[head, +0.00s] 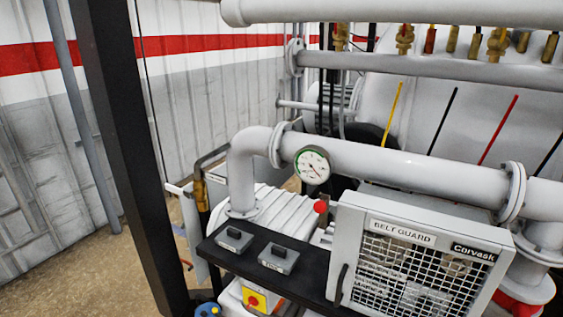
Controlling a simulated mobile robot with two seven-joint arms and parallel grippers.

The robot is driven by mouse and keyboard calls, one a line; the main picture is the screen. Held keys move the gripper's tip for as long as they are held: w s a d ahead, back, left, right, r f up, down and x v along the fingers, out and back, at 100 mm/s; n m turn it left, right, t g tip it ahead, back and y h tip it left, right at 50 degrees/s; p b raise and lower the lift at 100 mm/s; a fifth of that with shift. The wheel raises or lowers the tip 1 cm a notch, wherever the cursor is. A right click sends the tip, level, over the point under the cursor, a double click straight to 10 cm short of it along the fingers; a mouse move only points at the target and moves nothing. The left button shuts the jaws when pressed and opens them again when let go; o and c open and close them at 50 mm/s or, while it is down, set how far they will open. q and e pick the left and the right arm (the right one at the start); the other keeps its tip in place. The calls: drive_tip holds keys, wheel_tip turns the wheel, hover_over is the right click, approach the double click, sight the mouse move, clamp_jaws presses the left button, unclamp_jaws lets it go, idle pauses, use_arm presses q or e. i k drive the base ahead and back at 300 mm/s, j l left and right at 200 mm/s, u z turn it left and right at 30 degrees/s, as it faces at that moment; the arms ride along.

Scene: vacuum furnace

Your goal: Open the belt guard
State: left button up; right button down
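The belt guard (350,222) is a light grey box at the lower right of the head view, with a wire-mesh front (415,276), a "BELT GUARD" label (402,233) and a "Corvask" plate (473,252). Its front looks shut. A dark upright handle (341,284) sits at the left edge of the front. Parts behind the mesh show only dimly. The guard's lower edge is cut off by the frame. Neither of my grippers is in view.
A thick grey pipe (400,165) with a gauge (312,166) runs just behind and above the guard. Two grey switch boxes (279,258) sit on a black shelf left of it. A black post (130,150) stands further left, with bare floor (80,270) beyond.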

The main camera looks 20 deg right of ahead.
sight(351, 221)
drive_tip(key=z, duration=1.3)
drive_tip(key=i+j+u, duration=0.1)
drive_tip(key=i+u, duration=0.2)
drive_tip(key=u, duration=0.15)
drive_tip(key=i+u, duration=0.45)
drive_tip(key=k, duration=0.1)
